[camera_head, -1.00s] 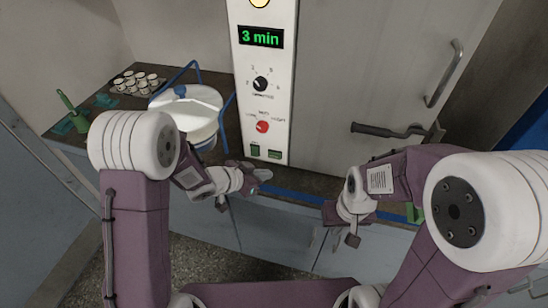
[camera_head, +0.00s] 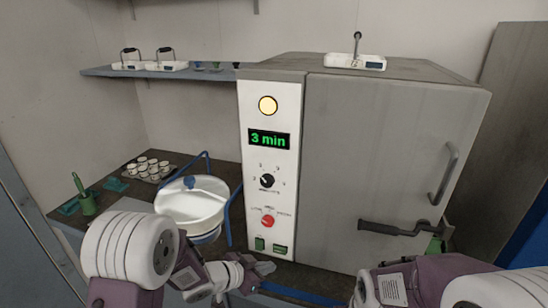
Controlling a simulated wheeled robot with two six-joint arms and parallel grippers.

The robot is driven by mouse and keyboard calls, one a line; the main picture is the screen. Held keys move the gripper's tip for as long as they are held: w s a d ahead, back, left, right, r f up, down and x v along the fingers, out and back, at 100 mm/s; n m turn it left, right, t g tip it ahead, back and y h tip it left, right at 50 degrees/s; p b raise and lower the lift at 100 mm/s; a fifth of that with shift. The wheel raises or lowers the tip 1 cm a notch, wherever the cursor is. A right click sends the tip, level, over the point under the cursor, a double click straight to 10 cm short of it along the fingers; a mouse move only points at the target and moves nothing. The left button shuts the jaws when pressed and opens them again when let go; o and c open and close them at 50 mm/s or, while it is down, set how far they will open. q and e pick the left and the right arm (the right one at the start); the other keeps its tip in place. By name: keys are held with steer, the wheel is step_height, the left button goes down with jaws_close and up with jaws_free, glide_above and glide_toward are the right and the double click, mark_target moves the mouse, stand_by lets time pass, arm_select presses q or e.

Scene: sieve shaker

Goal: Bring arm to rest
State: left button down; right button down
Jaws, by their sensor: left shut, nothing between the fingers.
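My left gripper (camera_head: 262,268) is shut and empty, low in front of the control panel, right of the sieve pan. My left arm (camera_head: 128,250) comes in from the lower left.
A white lidded pan (camera_head: 190,205) with a blue frame stands left of the cabinet. A tray of several small cups (camera_head: 150,168) and a green scoop holder (camera_head: 87,205) are on the dark counter. A shelf (camera_head: 100,72) holds white devices.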

arm_select(q)
steer(key=w+a+r+n+t+y+p, duration=0.25)
steer(key=a+r, duration=0.35)
steer(key=r, duration=0.4)
steer(key=s+a+n+y, duration=0.3)
steer(key=a, duration=0.3)
steer(key=s+a+f+n+g+y, duration=0.1)
steer(key=s+a+f+n+g, duration=0.1)
steer(key=s, duration=0.7)
steer(key=s+a+f+n+g+y, duration=0.1)
steer(key=s+a+f+n+g, duration=0.1)
steer(key=s+f+g, duration=0.3)
steer(key=s+g, duration=0.1)
steer(key=s, duration=0.3)
steer(key=shift+s+a+f+g+y+p, duration=0.15)
steer(key=shift+s+f+g+y+p, duration=0.05)
steer(key=shift+g+y+p, duration=0.2)
stand_by(4.2)
